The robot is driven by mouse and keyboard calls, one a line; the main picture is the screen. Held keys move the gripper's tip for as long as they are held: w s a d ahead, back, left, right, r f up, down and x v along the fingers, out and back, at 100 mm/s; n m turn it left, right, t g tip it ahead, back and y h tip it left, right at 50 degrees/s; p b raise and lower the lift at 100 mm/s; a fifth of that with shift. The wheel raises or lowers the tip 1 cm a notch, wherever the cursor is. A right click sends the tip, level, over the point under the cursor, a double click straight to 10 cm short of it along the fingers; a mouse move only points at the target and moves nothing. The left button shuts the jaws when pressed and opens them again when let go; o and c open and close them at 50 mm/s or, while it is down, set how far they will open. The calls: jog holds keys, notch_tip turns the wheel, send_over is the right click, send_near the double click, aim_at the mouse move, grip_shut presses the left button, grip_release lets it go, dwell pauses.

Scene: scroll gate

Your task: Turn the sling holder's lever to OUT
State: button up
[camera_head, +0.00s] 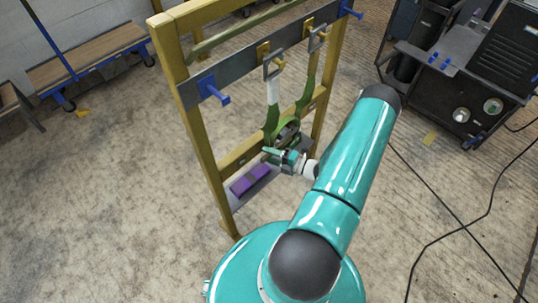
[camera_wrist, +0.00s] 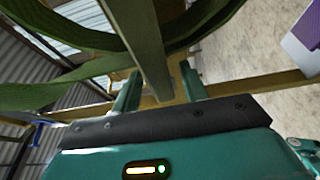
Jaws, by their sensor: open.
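A gold-coloured frame (camera_head: 198,140) carries a grey crossbar (camera_head: 240,68). A blue lever-like part (camera_head: 213,90) sits at the crossbar's left, another (camera_head: 347,9) at its right end. I cannot tell which is the sling holder's lever, and no OUT mark is legible. A green sling (camera_head: 305,92) hangs from two buckles (camera_head: 272,66) and loops down beside my gripper (camera_head: 274,154). In the wrist view, my gripper (camera_wrist: 160,86) is open, its teal fingers apart, with a brownish bar (camera_wrist: 143,45) seen between them; contact is unclear. Sling bands (camera_wrist: 70,45) curve close by.
A purple block (camera_head: 250,180) lies on a low plate inside the frame; a purple and white piece (camera_wrist: 303,38) shows in the wrist view. A wooden bench (camera_head: 90,58) stands back left, a black machine (camera_head: 470,75) right.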

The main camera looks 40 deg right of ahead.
jog(key=shift+w, duration=0.2)
jog(key=shift+c, duration=0.4)
grip_shut()
jog(key=shift+f, duration=0.15)
